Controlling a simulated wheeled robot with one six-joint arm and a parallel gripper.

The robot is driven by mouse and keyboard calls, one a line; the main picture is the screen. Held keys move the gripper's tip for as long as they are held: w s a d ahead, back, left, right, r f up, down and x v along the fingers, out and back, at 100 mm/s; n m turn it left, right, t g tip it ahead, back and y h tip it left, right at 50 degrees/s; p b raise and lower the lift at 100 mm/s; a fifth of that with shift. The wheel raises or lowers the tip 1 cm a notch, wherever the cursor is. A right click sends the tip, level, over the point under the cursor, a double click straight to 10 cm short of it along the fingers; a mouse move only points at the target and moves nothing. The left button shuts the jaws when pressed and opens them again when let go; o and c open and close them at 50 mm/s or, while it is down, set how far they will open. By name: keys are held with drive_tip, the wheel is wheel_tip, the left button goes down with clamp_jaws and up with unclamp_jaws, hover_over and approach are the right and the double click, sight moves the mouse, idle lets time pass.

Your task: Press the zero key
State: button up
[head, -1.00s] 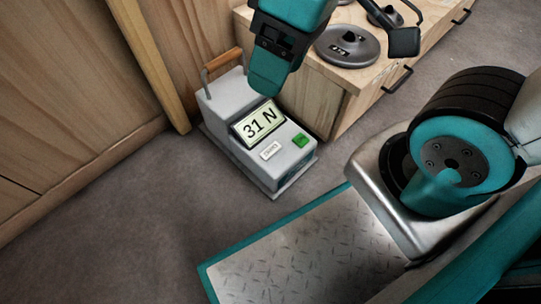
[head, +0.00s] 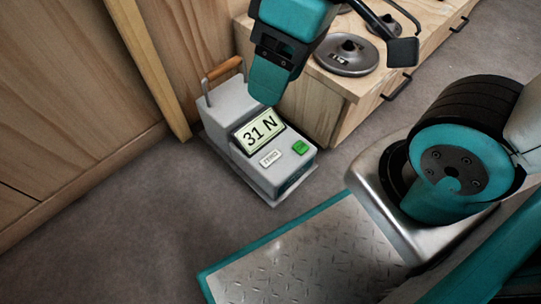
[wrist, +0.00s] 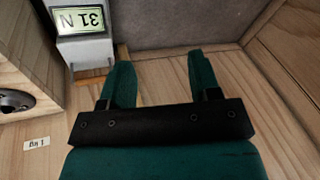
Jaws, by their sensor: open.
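The zero key (head: 271,158) is a small white button with dark lettering on the top front of a grey scale unit (head: 235,100). Its display (head: 258,134) reads "31 N". A green key (head: 300,148) sits to the right of the zero key. The display (wrist: 80,18) shows there at top left, upside down; I cannot make out the zero key there.
A wooden cabinet (head: 340,105) with a dark metal disc (head: 346,54) stands right of the unit. A wooden wall (head: 70,90) is at left. The unit has an orange-gripped handle (head: 222,69) at its back. Grey floor (head: 120,220) is clear in front.

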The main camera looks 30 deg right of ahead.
drive_tip(key=shift+c, duration=0.5)
clamp_jaws()
idle(1.1)
